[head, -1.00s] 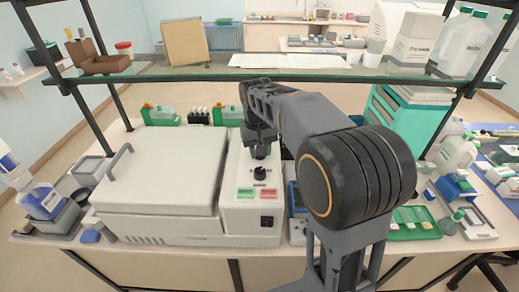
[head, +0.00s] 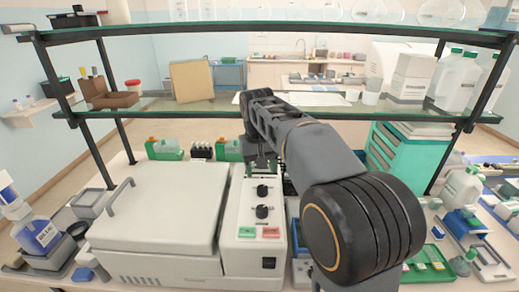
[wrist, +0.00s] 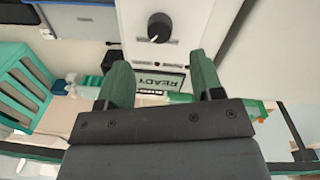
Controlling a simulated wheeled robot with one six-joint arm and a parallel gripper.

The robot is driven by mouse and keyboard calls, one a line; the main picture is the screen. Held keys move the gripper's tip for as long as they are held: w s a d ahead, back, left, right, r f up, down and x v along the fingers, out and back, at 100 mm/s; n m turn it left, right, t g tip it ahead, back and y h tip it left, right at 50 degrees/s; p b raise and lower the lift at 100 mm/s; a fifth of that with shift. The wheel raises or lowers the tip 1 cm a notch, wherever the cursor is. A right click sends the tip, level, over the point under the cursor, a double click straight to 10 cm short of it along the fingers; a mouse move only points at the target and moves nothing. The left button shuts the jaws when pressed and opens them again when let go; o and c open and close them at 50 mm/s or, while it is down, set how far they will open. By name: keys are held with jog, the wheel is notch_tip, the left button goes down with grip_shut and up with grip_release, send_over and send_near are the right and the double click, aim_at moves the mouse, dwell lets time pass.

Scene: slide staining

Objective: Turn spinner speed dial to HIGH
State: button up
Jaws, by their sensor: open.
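The spinner (head: 158,215) is a white, closed-lid machine with a control panel (head: 234,213) on its right side. Two black dials, an upper one (head: 262,191) and a lower one (head: 262,211), stand on this panel. Their labels are too small to read, so I cannot tell which sets speed. My gripper (head: 262,160) is beyond the upper dial, over the panel's far end. In the wrist view my gripper (wrist: 158,65) is open, its green fingers on either side of a READY display (wrist: 160,82). One black dial (wrist: 159,28) is ahead of the fingertips, not between them.
Below the dials are a green button (head: 246,231), a red button (head: 271,232) and a black switch (head: 268,263). A glass shelf (head: 210,104) spans above and behind the panel.

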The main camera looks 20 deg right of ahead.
aim_at(259, 188)
notch_tip(259, 188, up, 7)
jog(key=shift+a+f, duration=0.2)
dwell(0.5)
